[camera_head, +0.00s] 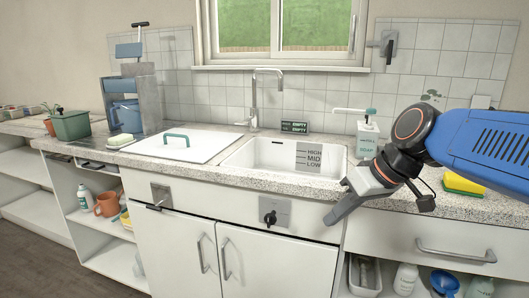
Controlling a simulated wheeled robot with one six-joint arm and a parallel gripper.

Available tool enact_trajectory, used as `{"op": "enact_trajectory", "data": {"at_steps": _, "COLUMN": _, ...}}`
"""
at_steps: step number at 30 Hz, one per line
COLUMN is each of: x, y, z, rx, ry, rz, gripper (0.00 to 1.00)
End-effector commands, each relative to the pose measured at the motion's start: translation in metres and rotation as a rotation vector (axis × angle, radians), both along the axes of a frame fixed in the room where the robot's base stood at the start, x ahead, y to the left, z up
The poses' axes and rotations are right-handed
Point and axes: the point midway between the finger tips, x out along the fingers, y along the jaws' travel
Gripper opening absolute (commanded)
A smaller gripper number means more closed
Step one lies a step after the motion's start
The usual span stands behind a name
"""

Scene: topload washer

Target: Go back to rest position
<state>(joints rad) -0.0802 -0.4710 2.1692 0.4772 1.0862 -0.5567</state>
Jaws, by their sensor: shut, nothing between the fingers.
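My gripper (341,208) is at the right of the view, on the end of my blue arm, in front of the counter's front edge. It points down and to the left, just right of and in front of the white sink (250,154). Its grey fingers are shut with nothing visible held. My arm comes in from the right edge and hides part of the counter and the back wall there.
The counter (225,180) carries a white lid with a green handle (178,142), a soap dispenser (367,139) and a yellow sponge (462,184). A black knob (270,217) sticks out below the sink. A faucet (254,100) stands behind it. Open shelves are at left.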

Motion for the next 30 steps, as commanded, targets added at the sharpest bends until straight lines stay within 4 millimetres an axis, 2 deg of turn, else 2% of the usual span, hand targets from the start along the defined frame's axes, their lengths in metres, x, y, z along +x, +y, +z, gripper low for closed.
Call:
{"op": "enact_trajectory", "data": {"at_steps": 1, "x": -0.017, "y": -0.015, "z": -0.015, "rx": -0.029, "ry": 0.012, "rz": -0.053, "gripper": 0.0}}
{"op": "enact_trajectory", "data": {"at_steps": 9, "x": -0.09, "y": -0.089, "z": -0.094, "rx": -0.179, "ry": 0.056, "rz": -0.351, "gripper": 0.0}}
{"op": "enact_trajectory", "data": {"at_steps": 15, "x": -0.123, "y": -0.121, "z": -0.131, "rx": -0.242, "ry": 0.054, "rz": -0.491, "gripper": 0.0}}
{"op": "enact_trajectory", "data": {"at_steps": 19, "x": -0.131, "y": -0.13, "z": -0.14, "rx": -0.258, "ry": 0.05, "rz": -0.527, "gripper": 0.0}}
{"op": "enact_trajectory", "data": {"at_steps": 30, "x": -0.131, "y": -0.13, "z": -0.14, "rx": -0.259, "ry": 0.049, "rz": -0.53, "gripper": 0.0}}
